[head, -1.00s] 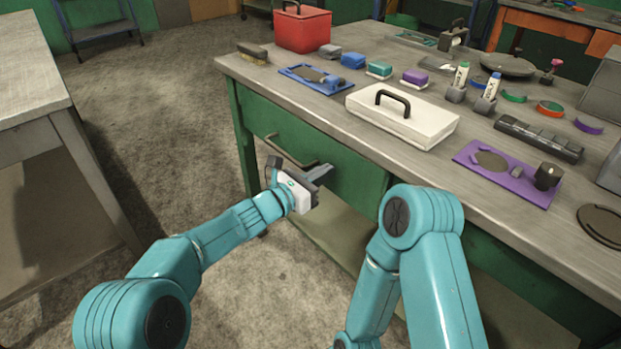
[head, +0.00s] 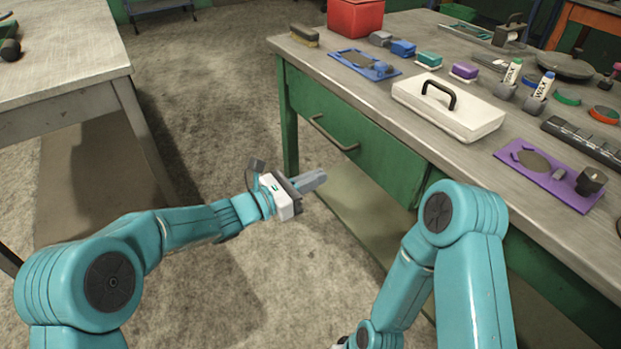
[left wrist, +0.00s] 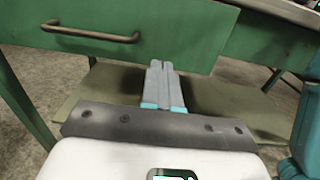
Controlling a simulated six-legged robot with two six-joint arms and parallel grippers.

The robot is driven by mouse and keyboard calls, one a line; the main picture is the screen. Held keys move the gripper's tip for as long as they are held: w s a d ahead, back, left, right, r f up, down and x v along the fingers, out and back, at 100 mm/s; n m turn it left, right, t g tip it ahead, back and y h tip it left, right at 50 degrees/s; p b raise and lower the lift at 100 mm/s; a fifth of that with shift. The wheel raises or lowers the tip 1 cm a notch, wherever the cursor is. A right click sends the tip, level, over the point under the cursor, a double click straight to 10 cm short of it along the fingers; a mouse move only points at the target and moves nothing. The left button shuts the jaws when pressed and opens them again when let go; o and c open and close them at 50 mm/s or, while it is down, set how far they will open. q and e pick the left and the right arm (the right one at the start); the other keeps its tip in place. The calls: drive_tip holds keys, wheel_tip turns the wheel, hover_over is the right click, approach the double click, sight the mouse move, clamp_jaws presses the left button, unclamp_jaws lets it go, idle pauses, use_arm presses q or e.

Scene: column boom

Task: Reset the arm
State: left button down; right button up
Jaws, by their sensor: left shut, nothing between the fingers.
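My left gripper (head: 312,181) is shut and empty. It hangs in free air in front of the green workbench, below and to the left of the drawer handle (head: 333,133), and apart from it. In the left wrist view its closed fingers (left wrist: 163,83) point toward the bench, with the handle (left wrist: 90,33) at the upper left. The green drawer (head: 375,150) looks shut. My right arm (head: 455,240) is bent at the lower right of the head view; its gripper cannot be made out.
The workbench top (head: 450,180) carries a white case (head: 448,105), a red box (head: 355,16), a blue tray (head: 365,64) and a purple tray (head: 548,178). Another table (head: 60,50) stands at the left. Open floor (head: 225,120) lies between them.

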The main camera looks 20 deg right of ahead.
use_arm(q)
drive_tip(key=s+a+f+m+g+y, duration=0.2)
drive_tip(key=s+a+f+y, duration=0.15)
drive_tip(key=f, duration=0.45)
drive_tip(key=s+a+f+m+g+y, duration=0.1)
drive_tip(key=s+a+f+m+y, duration=0.1)
drive_tip(key=s+a+f, duration=0.4)
drive_tip(key=s+a+f+m+g+y, duration=0.2)
drive_tip(key=s+a+f+y, duration=0.1)
drive_tip(key=f, duration=0.6)
drive_tip(key=s+a+f+m+y, duration=0.3)
drive_tip(key=s+a+f+m, duration=0.25)
drive_tip(key=s+a, duration=0.2)
drive_tip(key=s+a+f+m+y, duration=0.2)
drive_tip(key=s+a+f+m, duration=0.3)
drive_tip(key=s+a+m, duration=0.25)
wheel_tip(320, 180, up, 25)
drive_tip(key=s+d+p, duration=0.1)
drive_tip(key=p, duration=2.3)
drive_tip(key=shift+s+m, duration=0.2)
drive_tip(key=shift+m, duration=0.1)
